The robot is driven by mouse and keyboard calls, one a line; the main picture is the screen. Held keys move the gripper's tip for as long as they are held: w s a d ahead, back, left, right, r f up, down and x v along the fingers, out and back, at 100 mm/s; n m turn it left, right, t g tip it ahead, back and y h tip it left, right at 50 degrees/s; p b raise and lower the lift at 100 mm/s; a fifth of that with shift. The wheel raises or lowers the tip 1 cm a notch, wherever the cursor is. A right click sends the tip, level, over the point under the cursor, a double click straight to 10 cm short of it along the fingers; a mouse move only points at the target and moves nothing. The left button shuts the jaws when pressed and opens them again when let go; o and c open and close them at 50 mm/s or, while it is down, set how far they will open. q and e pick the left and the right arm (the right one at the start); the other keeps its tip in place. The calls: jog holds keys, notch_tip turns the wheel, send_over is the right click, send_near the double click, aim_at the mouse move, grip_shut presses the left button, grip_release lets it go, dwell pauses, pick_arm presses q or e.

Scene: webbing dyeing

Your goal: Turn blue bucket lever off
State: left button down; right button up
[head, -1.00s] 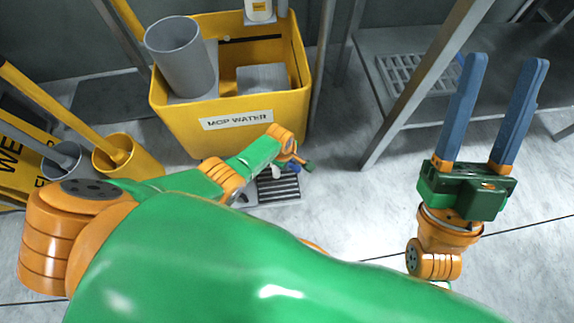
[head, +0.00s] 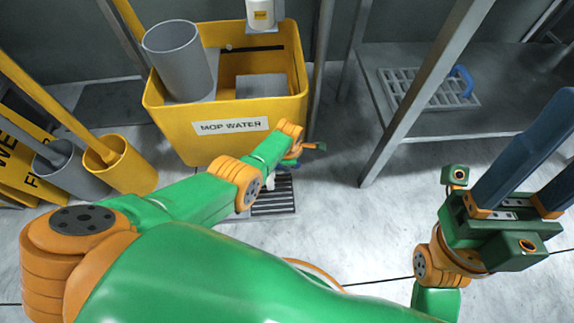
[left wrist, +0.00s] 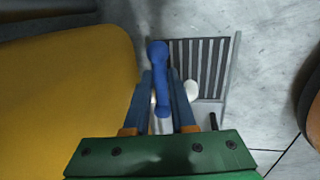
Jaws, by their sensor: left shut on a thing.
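A blue lever (left wrist: 160,68) with a rounded far end lies between the two fingers of my left gripper (left wrist: 160,84) in the left wrist view. The gripper is shut on it, beside a slatted floor grate (left wrist: 199,64). A white rounded piece (left wrist: 191,89) shows just right of the fingers. In the head view my left arm reaches to the grate (head: 276,196) in front of the yellow mop-water bin; its fingers and the lever are mostly hidden. My right gripper (head: 536,168) is open and empty at the right edge, its fingertips partly out of frame. No blue bucket is recognisable.
The yellow bin (head: 180,122) stands close by the left gripper and also fills the left of the wrist view (left wrist: 65,110). Mops stand in a yellow bucket (head: 125,170) and a grey one (head: 75,172) at left. A metal table leg (head: 410,110) and low shelf (head: 430,122) stand right.

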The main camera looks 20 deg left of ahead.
pick_arm(q)
jog(key=shift+a, duration=0.15)
dwell(0.3)
jog(key=c, duration=0.8)
grip_release()
jog(key=shift+o, duration=0.2)
